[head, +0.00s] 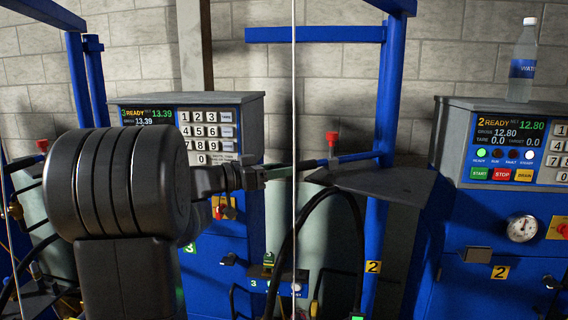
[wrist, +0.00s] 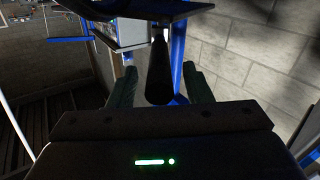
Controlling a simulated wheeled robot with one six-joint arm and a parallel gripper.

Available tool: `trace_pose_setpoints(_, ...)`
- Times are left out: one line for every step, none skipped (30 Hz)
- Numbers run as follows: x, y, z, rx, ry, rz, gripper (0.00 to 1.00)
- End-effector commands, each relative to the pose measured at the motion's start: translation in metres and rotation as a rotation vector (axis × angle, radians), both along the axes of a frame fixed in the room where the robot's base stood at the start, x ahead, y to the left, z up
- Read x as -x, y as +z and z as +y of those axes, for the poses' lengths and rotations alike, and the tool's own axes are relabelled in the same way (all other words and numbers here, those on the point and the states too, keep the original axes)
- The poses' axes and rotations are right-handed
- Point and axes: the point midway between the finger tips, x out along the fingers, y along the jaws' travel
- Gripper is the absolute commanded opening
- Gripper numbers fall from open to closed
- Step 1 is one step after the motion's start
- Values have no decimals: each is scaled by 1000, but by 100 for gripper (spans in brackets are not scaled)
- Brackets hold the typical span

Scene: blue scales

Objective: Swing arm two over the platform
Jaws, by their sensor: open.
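The blue swing arm of station two (head: 352,157) reaches left from the blue upright (head: 390,90) near the yellow "2" tag. A red knob (head: 332,139) stands on it. My gripper (head: 285,172) is at its left end in the head view, pointing right. In the wrist view the two greenish fingers of my gripper (wrist: 161,88) are spread apart. A dark rod-like part (wrist: 159,70) lies between them with gaps on both sides; it appears to be the arm's end. Platform two is not clear to me; a dark flat surface (head: 370,184) lies below the arm.
Control box two (head: 490,118) reads 12.80, with a water bottle (head: 523,50) on top. Box three (head: 160,105) is behind my arm. A thin pale vertical line (head: 294,80) and a black hose (head: 330,200) are close to my gripper. A block wall closes the back.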

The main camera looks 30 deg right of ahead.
Motion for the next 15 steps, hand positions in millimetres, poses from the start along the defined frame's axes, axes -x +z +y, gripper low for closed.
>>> trace_pose_setpoints(1, 2, -6, 0, -3, 1, 45)
trace_pose_setpoints(1, 2, -8, 0, -2, 2, 45)
trace_pose_setpoints(1, 1, -11, 0, -1, 2, 45)
trace_pose_setpoints(1, 1, -12, -1, -1, 1, 45)
trace_pose_setpoints(1, 0, -14, -1, -1, 1, 45)
trace_pose_setpoints(2, 0, -15, -1, -1, 1, 45)
trace_pose_setpoints(2, 0, -16, -1, -1, 1, 45)
trace_pose_setpoints(2, 0, -16, -1, -1, 0, 45)
trace_pose_setpoints(2, 0, -16, -1, 0, 0, 45)
trace_pose_setpoints(2, 0, -16, 0, 0, 0, 45)
trace_pose_setpoints(2, 0, -16, 0, 0, 0, 45)
trace_pose_setpoints(2, 0, -16, 0, 0, 0, 45)
trace_pose_setpoints(1, 0, -16, 0, 0, 0, 45)
trace_pose_setpoints(1, 0, -16, 0, 0, 0, 45)
trace_pose_setpoints(1, 0, -16, 0, 0, 0, 41)
